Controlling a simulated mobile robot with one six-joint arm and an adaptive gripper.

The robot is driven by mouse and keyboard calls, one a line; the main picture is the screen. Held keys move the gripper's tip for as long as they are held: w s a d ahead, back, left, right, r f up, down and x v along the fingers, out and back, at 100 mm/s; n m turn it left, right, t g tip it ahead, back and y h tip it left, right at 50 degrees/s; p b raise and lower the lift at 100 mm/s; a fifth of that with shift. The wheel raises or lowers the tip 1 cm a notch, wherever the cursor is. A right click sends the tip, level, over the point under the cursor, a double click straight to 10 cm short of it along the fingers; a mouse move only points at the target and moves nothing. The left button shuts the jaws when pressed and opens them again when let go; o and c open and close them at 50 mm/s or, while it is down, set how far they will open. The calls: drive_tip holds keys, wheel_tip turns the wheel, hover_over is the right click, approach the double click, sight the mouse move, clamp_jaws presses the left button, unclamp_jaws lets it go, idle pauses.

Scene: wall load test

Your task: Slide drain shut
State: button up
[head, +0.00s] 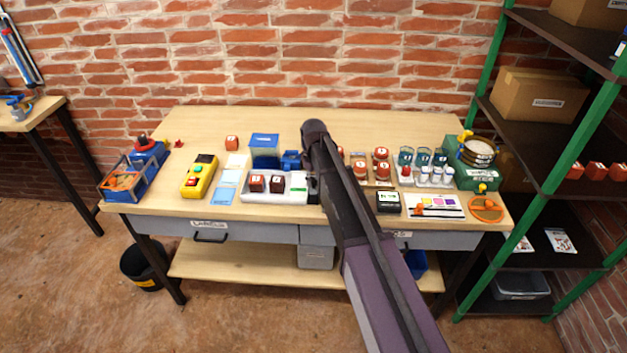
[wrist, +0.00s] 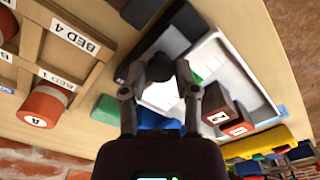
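No part labelled as a drain is readable, and I cannot tell for sure which thing it is. My gripper (wrist: 161,76) is over the white tray (wrist: 245,75), near its end beside a black box (wrist: 165,28). Its two fingers are apart, with a small dark rounded thing between the tips; I cannot tell whether they touch it. A small green piece (wrist: 197,79) shows just beyond the right finger. In the head view the white tray (head: 262,198) stands at the bench's front middle, its right end close to my arm. A green unit (head: 465,174) with a yellow tap (head: 482,188) stands at the right.
Two dark red blocks (wrist: 222,115) stand in the tray. A blue bin (head: 264,145) is behind it. A yellow control box (head: 200,176) lies left. The bench's back (head: 220,122) is mostly clear.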

clamp_jaws()
drive_tip(key=shift+w, duration=1.3)
drive_tip(key=o, duration=0.7)
unclamp_jaws()
drive_tip(key=shift+w, duration=0.1)
drive_tip(key=shift+o, duration=0.2)
drive_tip(key=shift+s, duration=0.2)
